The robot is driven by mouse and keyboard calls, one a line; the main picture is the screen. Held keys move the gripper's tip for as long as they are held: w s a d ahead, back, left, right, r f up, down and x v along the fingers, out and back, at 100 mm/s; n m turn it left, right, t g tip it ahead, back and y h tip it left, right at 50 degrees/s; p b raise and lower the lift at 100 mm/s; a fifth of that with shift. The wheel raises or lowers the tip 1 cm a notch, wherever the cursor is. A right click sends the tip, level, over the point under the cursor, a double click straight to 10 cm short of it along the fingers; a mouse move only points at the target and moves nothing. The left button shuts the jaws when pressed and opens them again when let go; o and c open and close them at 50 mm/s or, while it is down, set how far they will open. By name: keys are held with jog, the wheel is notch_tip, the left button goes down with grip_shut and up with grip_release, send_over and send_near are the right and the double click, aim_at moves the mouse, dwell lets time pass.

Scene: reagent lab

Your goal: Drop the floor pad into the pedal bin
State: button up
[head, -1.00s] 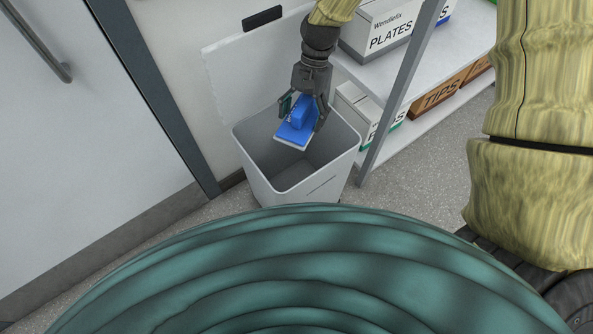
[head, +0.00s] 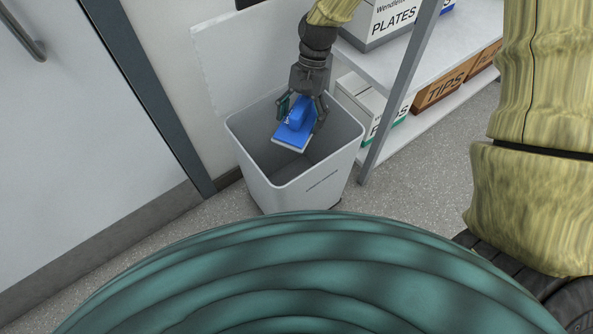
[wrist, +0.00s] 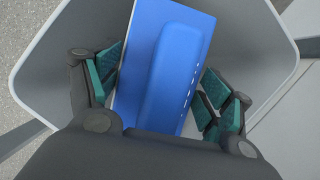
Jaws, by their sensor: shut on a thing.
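The floor pad is a blue block with a raised blue grip and a pale underside (head: 293,137). My gripper (head: 301,112) is shut on the floor pad and holds it over the mouth of the pedal bin. The pedal bin (head: 299,193) is a light grey open box standing on the floor, its lid (head: 229,58) raised against the wall. In the wrist view the pad (wrist: 165,65) lies between the green-padded fingers, with the bin's rim (wrist: 289,45) around it. The pad's far end is cut off at the top of that view.
A shelf unit with a grey post (head: 398,90) stands close to the bin's right. It holds a plates box (head: 390,20), a brown tips box (head: 445,88) and a white box (head: 362,103). A pale door (head: 80,110) is at the left. Speckled floor is clear in front.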

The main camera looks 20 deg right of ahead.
jog(key=shift+f, duration=0.45)
jog(key=shift+b, duration=0.3)
jog(key=o, duration=1)
jog(key=shift+o, duration=0.2)
jog(key=shift+r, duration=0.15)
jog(key=v, duration=1.1)
jog(key=shift+w+r, duration=0.2)
jog(key=shift+r, duration=0.15)
jog(key=shift+s+d, duration=0.1)
jog(key=shift+d, duration=0.1)
